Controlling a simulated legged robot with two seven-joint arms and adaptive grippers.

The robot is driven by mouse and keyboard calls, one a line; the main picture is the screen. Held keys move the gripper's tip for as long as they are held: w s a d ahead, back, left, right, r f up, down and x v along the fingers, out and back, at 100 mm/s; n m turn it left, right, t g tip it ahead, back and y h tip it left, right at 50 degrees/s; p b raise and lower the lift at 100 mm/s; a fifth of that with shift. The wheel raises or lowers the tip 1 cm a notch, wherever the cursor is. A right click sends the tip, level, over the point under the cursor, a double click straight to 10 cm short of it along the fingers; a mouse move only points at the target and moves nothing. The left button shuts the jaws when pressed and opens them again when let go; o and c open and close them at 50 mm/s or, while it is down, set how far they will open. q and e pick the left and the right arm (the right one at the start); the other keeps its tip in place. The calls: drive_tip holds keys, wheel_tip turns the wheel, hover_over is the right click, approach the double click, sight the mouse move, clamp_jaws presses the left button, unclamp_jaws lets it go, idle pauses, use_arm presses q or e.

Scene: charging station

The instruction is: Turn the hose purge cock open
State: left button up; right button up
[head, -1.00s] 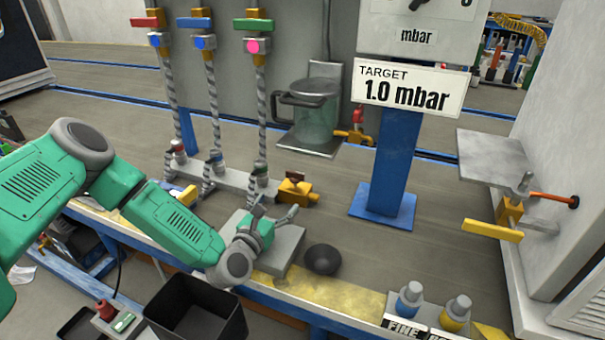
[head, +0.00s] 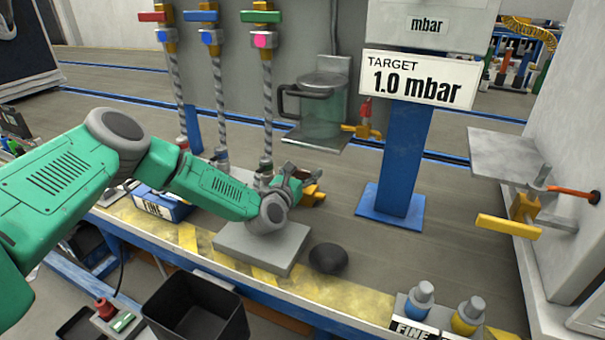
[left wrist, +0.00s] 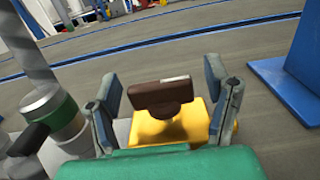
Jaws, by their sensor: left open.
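The purge cock, a brass-yellow body with a brown handle, sits at the right end of the grey hose manifold. In the head view only part of its yellow body (head: 314,194) shows past my gripper. In the left wrist view its brown handle (left wrist: 160,94) lies crosswise between my finger pads. My left gripper (head: 294,173) is open around the handle, with a finger on each side and gaps showing (left wrist: 163,78). I cannot see it touching the handle. My right gripper is not in view.
Three braided hoses (head: 266,105) rise left of the cock. A blue post (head: 400,165) stands to the right. Another yellow-handled valve (head: 507,229) is far right.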

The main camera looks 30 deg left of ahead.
use_arm(q)
drive_tip(key=shift+a, duration=0.1)
drive_tip(key=shift+c, duration=0.4)
drive_tip(key=c, duration=1.1)
drive_tip(key=shift+f+y, duration=0.1)
drive_tip(key=shift+y, duration=0.2)
drive_tip(key=n+y+b, duration=0.2)
drive_tip(key=y, duration=0.1)
drive_tip(key=shift+f+n+g+y, duration=0.1)
drive_tip(key=shift+n+g+y, duration=0.2)
drive_tip(key=shift+n+g, duration=0.1)
drive_tip(key=n+g+y+b, duration=0.2)
drive_tip(key=n+y, duration=0.1)
drive_tip(key=y, duration=0.2)
drive_tip(key=shift+n, duration=0.3)
drive_tip(key=n+g+y, duration=0.2)
drive_tip(key=g+y, duration=0.1)
drive_tip(key=shift+n+b, duration=0.3)
drive_tip(key=shift+b, duration=0.05)
drive_tip(key=n+g+y, duration=0.1)
drive_tip(key=n+g, duration=0.1)
drive_tip(key=g, duration=0.1)
drive_tip(key=n+g+y, duration=0.2)
drive_tip(key=shift+s+a+g+y, duration=0.1)
drive_tip(key=shift+g+y, duration=0.2)
drive_tip(key=shift+g, duration=0.1)
drive_tip(key=shift+r+n+g, duration=0.25)
drive_tip(key=shift+n+g, duration=0.05)
